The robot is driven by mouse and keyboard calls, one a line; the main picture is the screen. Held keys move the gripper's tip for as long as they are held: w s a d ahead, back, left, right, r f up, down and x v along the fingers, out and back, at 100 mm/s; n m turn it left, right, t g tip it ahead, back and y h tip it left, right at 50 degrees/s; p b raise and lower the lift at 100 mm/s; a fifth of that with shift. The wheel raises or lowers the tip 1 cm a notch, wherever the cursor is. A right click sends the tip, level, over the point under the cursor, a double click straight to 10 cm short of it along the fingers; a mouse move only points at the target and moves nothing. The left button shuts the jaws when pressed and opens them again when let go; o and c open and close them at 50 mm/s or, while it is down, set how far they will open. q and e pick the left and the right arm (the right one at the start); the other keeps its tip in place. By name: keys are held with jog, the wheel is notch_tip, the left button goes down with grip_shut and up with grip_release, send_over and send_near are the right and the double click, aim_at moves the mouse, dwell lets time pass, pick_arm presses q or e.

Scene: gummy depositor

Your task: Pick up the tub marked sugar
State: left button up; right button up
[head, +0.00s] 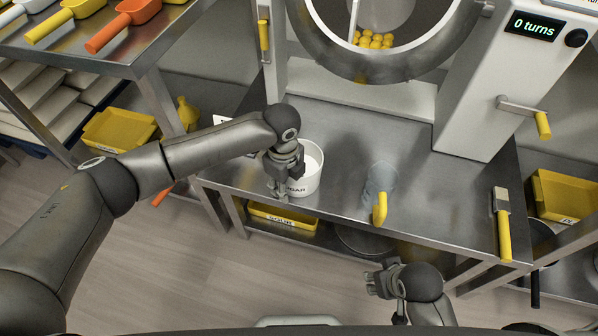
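The white tub marked sugar (312,178) stands upright on the steel table, with white contents showing inside. Only the end of its label, "GAR", shows. My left gripper (280,188) points down at the tub's left side and hides part of its wall and label. I cannot tell whether its fingers are around the wall or only beside it, or whether they are closed. My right gripper (374,281) is low in front of the table, away from the tub. Its finger opening is too small to judge.
A clear jug with a yellow handle (380,208) stands right of the tub. A yellow-handled brush (502,225) lies at the table's right. Behind is a drum machine (470,100) reading "0 turns". Scoops (125,22) lie on the left table. Yellow bins (120,130) sit lower down.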

pick_arm(q)
jog(key=shift+c, duration=0.5)
grip_shut()
jog(key=shift+r, duration=0.15)
pick_arm(e)
jog(key=shift+r, duration=0.1)
pick_arm(q)
jog(key=shift+r, duration=0.2)
jog(key=r, duration=0.1)
jog(key=r+p, duration=0.1)
jog(key=r, duration=0.1)
jog(key=shift+s+a+r+p, duration=0.15)
jog(key=shift+s+r+p, duration=0.05)
jog(key=shift+p, duration=0.1)
jog(key=s+a+r+p, duration=0.3)
jog(key=s+a+r, duration=0.5)
jog(key=s+r, duration=0.1)
jog(key=shift+s+a, duration=0.4)
jog(key=shift+s, duration=0.2)
pick_arm(e)
jog(key=s+f, duration=0.2)
jog(key=f, duration=0.6)
jog(key=s+f+g, duration=0.1)
jog(key=s+f, duration=0.2)
jog(key=f, duration=0.5)
jog(key=shift+s+d, duration=0.15)
jog(key=shift+d, duration=0.15)
pick_arm(q)
jog(key=c, duration=0.6)
grip_release()
